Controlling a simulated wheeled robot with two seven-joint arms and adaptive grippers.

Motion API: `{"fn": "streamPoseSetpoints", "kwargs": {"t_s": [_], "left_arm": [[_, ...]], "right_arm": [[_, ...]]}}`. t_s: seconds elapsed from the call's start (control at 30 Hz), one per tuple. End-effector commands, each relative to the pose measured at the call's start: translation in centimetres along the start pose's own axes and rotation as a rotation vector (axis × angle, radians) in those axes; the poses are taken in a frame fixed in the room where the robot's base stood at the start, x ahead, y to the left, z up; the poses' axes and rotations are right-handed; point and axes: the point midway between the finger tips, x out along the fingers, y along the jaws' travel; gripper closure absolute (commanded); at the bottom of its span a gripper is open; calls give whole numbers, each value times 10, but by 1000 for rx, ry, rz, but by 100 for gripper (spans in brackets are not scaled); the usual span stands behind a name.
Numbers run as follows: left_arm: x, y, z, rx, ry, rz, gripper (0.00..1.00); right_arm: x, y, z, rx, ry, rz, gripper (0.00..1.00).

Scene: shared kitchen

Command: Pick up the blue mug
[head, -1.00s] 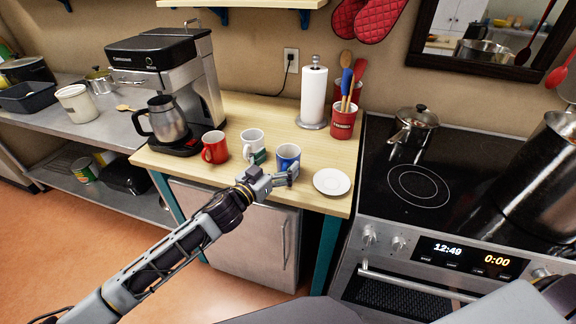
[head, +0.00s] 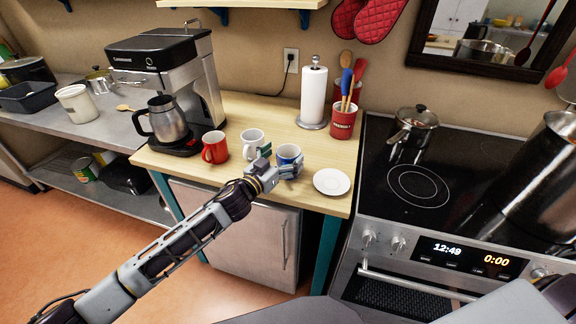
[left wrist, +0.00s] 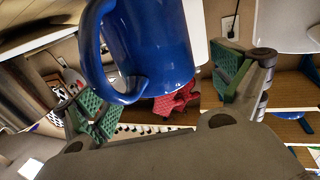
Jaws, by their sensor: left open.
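The blue mug (head: 287,153) stands upright on the wooden counter, between a white mug (head: 252,139) and a white saucer (head: 332,181). My left gripper (head: 279,163) is at the near side of the blue mug. In the left wrist view the blue mug (left wrist: 150,45) fills the upper middle, its handle on the left. The green-padded fingers of my left gripper (left wrist: 165,92) are spread apart, with the mug's body and handle between or just beyond them. I cannot tell whether either pad touches it. My right gripper is not clearly seen.
A red mug (head: 215,147) and a coffee maker (head: 165,75) with a steel carafe stand to the left. A paper towel roll (head: 314,92) and a red utensil crock (head: 343,122) stand behind. The stove (head: 425,190) is to the right.

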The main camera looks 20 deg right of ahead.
Motion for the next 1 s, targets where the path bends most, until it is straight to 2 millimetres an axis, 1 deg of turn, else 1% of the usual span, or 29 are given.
{"fn": "streamPoseSetpoints", "kwargs": {"t_s": [0.1,0.27,0.77,0.87,1.0], "left_arm": [[11,0,-1,2,2,1,5],[18,1,0,0,1,2,5],[20,1,0,0,0,1,5],[20,1,0,0,0,1,15],[20,1,0,0,1,1,33]], "right_arm": [[0,0,0,0,0,-1,60],[0,-1,1,0,-1,-1,60],[0,-2,2,0,-3,-2,60],[0,-2,2,0,-3,-2,60],[0,-2,2,0,-3,-2,60]]}}
